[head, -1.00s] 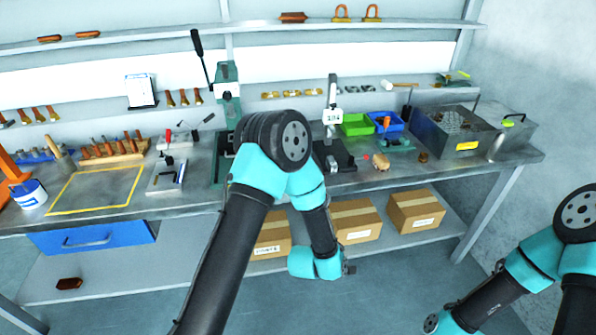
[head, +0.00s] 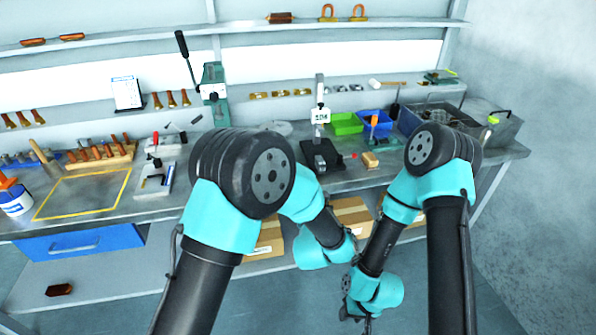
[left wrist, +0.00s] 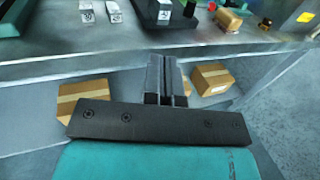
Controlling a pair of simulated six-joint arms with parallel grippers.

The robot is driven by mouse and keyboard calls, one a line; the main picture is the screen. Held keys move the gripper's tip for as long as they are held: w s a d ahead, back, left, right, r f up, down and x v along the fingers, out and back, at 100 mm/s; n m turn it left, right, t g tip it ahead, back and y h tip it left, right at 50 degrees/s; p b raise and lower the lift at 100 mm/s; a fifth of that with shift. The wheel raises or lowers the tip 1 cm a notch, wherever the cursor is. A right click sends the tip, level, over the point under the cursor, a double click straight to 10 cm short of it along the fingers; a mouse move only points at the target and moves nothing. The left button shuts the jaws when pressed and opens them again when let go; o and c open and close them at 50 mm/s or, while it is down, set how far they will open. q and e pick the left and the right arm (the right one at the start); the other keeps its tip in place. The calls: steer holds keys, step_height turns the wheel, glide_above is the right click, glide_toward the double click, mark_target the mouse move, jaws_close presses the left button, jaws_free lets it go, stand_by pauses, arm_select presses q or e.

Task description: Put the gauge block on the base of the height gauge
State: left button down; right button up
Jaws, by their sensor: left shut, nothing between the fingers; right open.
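The height gauge (head: 320,115) stands on the bench, its upright carrying a small display above a dark base (head: 320,157). In the left wrist view, two small silver pieces (left wrist: 87,11) lie left of a dark base (left wrist: 150,22); I cannot tell whether one is the gauge block. My left arm hides that part of the bench in the head view. My left gripper (left wrist: 167,75) is shut and empty, out in front of the bench edge. My right gripper (head: 358,312) is open and low in front of the bench, apart from everything.
A wooden block (head: 370,160), a green bin (head: 346,124) and a blue bin (head: 374,121) are right of the gauge. A green press (head: 214,90) stands to its left. Cardboard boxes (head: 351,213) sit on the lower shelf. The yellow-outlined area (head: 85,192) is empty.

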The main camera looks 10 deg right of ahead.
mark_target(320, 167)
arm_select(q)
steer(key=shift+w+d, duration=0.1)
stand_by(0.3)
steer(key=x, duration=1.3)
steer(key=shift+w, duration=0.4)
